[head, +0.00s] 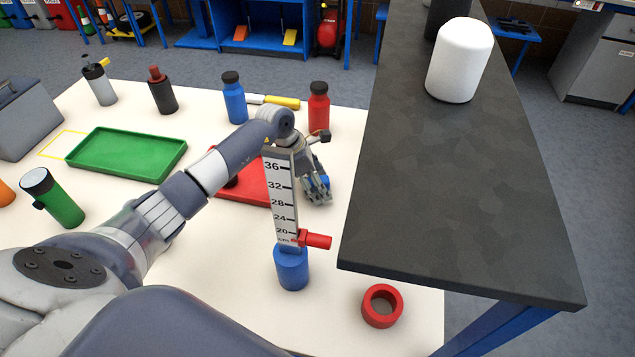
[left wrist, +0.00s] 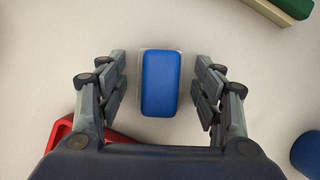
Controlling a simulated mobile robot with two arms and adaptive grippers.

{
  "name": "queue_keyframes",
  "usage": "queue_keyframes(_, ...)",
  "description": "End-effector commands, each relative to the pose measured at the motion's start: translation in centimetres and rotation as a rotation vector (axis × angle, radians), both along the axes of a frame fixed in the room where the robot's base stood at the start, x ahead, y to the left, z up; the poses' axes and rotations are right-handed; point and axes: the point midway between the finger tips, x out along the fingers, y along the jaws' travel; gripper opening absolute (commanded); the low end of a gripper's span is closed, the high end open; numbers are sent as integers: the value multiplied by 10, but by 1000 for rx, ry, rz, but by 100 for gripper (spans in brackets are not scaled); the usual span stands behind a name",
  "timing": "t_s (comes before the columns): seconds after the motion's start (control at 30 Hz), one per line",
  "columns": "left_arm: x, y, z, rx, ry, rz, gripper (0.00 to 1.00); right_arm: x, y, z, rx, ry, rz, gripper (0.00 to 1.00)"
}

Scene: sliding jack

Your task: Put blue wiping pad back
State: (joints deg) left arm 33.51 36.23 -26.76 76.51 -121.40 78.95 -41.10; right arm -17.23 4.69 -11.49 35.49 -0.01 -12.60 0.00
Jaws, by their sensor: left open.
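The blue wiping pad (left wrist: 160,83), a rounded block with a pale edge, lies on the white tabletop in the left wrist view. It sits between the two spread fingers of my left gripper (head: 317,188), with a gap on either side. In the head view the gripper points down just right of the ruler, and its fingers mostly hide the pad. My right gripper is in neither view.
A ruler post (head: 283,205) with a red slider (head: 315,240) stands on a blue base (head: 291,268), close to my left gripper. A red tray (head: 255,193) lies behind my arm. A green tray (head: 128,153) is at left, a dark raised counter (head: 450,190) at right.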

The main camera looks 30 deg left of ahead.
Motion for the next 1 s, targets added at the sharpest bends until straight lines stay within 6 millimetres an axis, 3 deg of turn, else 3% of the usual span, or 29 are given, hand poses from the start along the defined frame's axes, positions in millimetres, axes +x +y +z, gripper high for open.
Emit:
queue_keyframes(0.27, -2, 6, 15, 4, -3, -1, 61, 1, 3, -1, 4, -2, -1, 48)
queue_keyframes(0.7, -23, 32, 96, 1, -3, 0, 61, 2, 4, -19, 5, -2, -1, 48)
queue_keyframes(1.0, -28, 37, 113, 0, 0, 0, 61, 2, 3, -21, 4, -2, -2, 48)
